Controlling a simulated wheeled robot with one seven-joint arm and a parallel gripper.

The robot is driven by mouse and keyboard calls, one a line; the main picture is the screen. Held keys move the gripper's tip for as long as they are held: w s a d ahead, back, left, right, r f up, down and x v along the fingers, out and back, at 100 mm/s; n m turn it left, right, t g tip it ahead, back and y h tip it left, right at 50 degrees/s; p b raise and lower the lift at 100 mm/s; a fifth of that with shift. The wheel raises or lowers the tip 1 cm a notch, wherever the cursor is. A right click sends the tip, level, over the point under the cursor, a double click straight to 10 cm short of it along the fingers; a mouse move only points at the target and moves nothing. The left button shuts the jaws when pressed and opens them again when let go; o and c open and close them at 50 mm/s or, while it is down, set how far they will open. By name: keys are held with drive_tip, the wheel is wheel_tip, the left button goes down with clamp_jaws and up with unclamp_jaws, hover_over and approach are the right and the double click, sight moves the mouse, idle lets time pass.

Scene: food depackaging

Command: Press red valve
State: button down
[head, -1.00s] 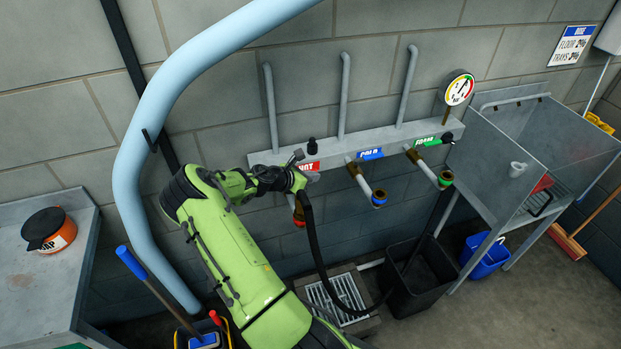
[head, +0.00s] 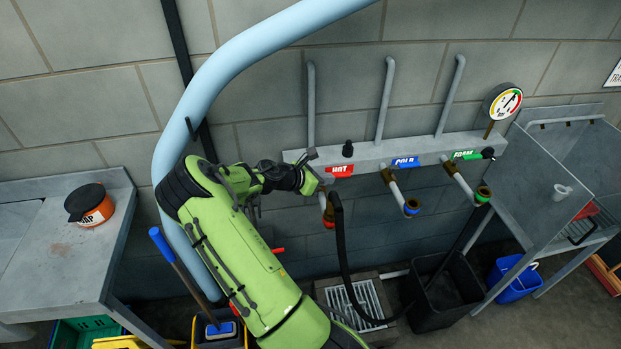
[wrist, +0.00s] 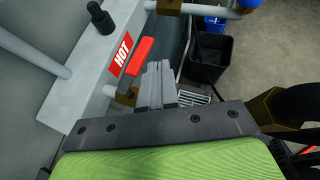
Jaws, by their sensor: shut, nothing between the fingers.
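The red valve handle (wrist: 140,56) is a bar beside the red HOT label (wrist: 121,54) in the wrist view. In the head view the HOT label (head: 340,171) shows on the grey manifold, but I cannot clearly separate the handle from it. My gripper (wrist: 158,78) is shut and empty, its fingertips close to the right of the handle's lower end. I cannot tell whether they touch. In the head view my gripper (head: 316,178) is just left of the label, partly hidden by the wrist.
Blue COLD (head: 405,162) and green FOAM (head: 467,155) labels sit farther right on the manifold. A black knob (head: 347,149) stands above the HOT label. A black hose (head: 343,260) hangs below near a black bin (head: 446,292). A large pale blue pipe (head: 173,150) runs behind my arm.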

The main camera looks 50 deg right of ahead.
drive_tip(key=v, duration=0.7)
drive_tip(key=shift+a, duration=0.15)
idle(0.3)
